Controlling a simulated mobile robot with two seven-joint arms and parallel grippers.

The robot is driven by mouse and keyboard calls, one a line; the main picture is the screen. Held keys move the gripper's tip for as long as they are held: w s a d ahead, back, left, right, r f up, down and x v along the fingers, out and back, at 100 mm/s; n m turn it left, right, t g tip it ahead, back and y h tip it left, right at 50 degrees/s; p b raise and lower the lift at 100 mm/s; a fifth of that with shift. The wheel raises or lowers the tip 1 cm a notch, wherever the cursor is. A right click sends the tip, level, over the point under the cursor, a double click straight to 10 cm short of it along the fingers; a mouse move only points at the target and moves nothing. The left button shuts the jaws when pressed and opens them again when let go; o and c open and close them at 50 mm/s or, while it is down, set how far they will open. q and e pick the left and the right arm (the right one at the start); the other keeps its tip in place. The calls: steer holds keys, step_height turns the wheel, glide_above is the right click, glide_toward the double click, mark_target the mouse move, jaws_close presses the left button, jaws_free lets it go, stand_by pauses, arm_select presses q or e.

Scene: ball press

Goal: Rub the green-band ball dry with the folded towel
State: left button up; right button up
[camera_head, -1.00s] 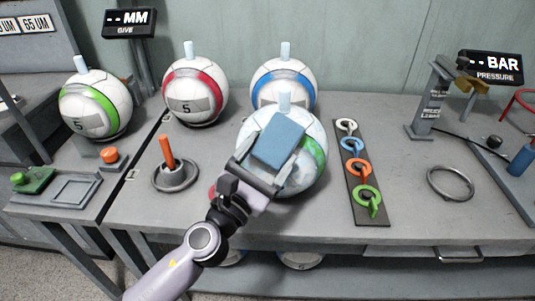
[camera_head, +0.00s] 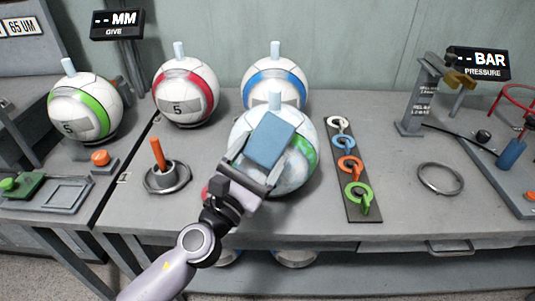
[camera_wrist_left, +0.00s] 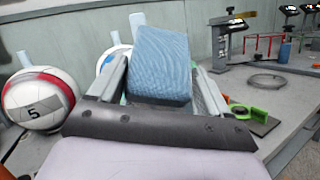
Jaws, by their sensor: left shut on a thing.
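A white ball with a green band (camera_head: 300,165) rests at the front middle of the bench, with bluish wet-looking patches and a pale blue peg on top. My left gripper (camera_head: 256,165) is shut on the folded blue towel (camera_head: 270,138) and holds it over the ball's front upper face. The towel appears to touch the ball, but the contact is hidden behind it. In the left wrist view the towel (camera_wrist_left: 160,62) stands between the fingers and hides most of the ball. Another green-band ball (camera_head: 85,107) sits on the left bench. My right gripper is not in view.
A red-band ball (camera_head: 187,92) and a blue-band ball (camera_head: 275,80) stand behind. An orange-handled tool (camera_head: 160,160) sits in a round holder at left. A rack of coloured rings (camera_head: 348,160) and a loose metal ring (camera_head: 440,179) lie right, with free bench between them.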

arm_select(q)
steer(key=shift+a, duration=0.25)
steer(key=shift+d, duration=1.5)
steer(key=shift+a, duration=1.55)
steer(key=shift+d, duration=1.55)
steer(key=shift+a, duration=1.55)
steer(key=s+r+p, duration=0.1)
steer(key=r+p, duration=0.1)
steer(key=shift+s+p, duration=0.25)
steer(key=shift+p, duration=0.15)
steer(key=s+r+p, duration=0.2)
steer(key=p, duration=0.1)
steer(key=shift+s+r, duration=0.2)
steer(key=shift+s, duration=0.1)
